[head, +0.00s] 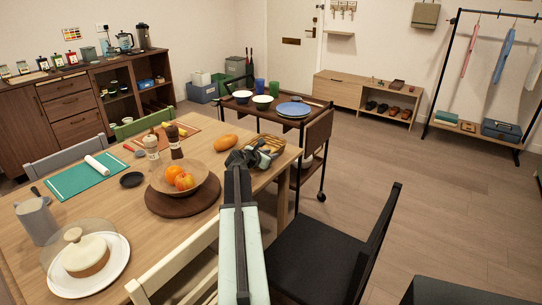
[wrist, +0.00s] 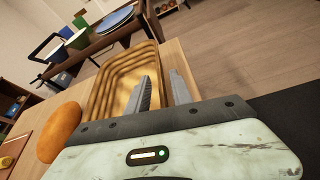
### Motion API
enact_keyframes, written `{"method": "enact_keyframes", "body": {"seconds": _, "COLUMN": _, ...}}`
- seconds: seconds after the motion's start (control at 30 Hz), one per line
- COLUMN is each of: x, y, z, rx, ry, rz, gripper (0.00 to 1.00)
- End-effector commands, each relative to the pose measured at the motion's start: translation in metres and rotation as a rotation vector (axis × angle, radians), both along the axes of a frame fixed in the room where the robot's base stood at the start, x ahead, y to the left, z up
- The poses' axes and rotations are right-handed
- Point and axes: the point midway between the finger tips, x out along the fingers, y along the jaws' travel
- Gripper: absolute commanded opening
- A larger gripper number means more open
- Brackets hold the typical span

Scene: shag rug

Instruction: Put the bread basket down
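The bread basket (head: 270,150) is a golden-brown, stepped-walled basket at the right end of the wooden dining table (head: 105,210). In the wrist view the basket (wrist: 118,72) fills the upper middle, and its inside looks bare. My gripper (head: 247,157) is at its near side. In the wrist view my gripper's two fingers (wrist: 160,82) stand apart, at the basket's right wall, the left finger over its inside. Whether they pinch the wall is unclear. The basket's underside is hidden, so I cannot tell whether it touches the table.
An orange-brown bread loaf (head: 224,141) lies left of the basket, close in the wrist view (wrist: 60,132). A wooden fruit bowl (head: 180,178) stands further left. A dark trolley (head: 285,118) with bowls and a blue plate is behind. A black chair (head: 320,255) stands at right.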

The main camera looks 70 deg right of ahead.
Motion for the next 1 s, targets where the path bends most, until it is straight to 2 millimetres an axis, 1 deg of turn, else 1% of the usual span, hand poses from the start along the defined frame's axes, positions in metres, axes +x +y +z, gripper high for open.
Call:
{"method": "enact_keyframes", "body": {"seconds": 0.07, "x": 0.000, "y": 0.000, "z": 0.001, "rx": 0.000, "ry": 0.000, "rz": 0.000, "gripper": 0.27}}
{"method": "enact_keyframes", "body": {"seconds": 0.13, "x": 0.000, "y": 0.000, "z": 0.005, "rx": 0.000, "ry": 0.000, "rz": 0.000, "gripper": 0.27}}
{"method": "enact_keyframes", "body": {"seconds": 0.17, "x": 0.000, "y": 0.003, "z": 0.006, "rx": 0.000, "ry": 0.000, "rz": 0.000, "gripper": 0.27}}
{"method": "enact_keyframes", "body": {"seconds": 0.27, "x": 0.002, "y": 0.021, "z": 0.015, "rx": 0.000, "ry": 0.000, "rz": 0.002, "gripper": 0.27}}
{"method": "enact_keyframes", "body": {"seconds": 0.4, "x": 0.007, "y": 0.055, "z": 0.030, "rx": 0.001, "ry": 0.000, "rz": 0.002, "gripper": 0.27}}
{"method": "enact_keyframes", "body": {"seconds": 0.5, "x": 0.011, "y": 0.077, "z": 0.038, "rx": 0.000, "ry": 0.001, "rz": 0.001, "gripper": 0.27}}
{"method": "enact_keyframes", "body": {"seconds": 0.63, "x": 0.015, "y": 0.098, "z": 0.046, "rx": 0.000, "ry": 0.000, "rz": 0.000, "gripper": 0.27}}
{"method": "enact_keyframes", "body": {"seconds": 0.7, "x": 0.016, "y": 0.105, "z": 0.048, "rx": 0.000, "ry": 0.000, "rz": 0.000, "gripper": 0.27}}
{"method": "enact_keyframes", "body": {"seconds": 0.8, "x": 0.017, "y": 0.109, "z": 0.048, "rx": 0.001, "ry": 0.001, "rz": -0.002, "gripper": 0.27}}
{"method": "enact_keyframes", "body": {"seconds": 1.0, "x": 0.017, "y": 0.109, "z": 0.048, "rx": 0.000, "ry": 0.000, "rz": -0.002, "gripper": 0.27}}
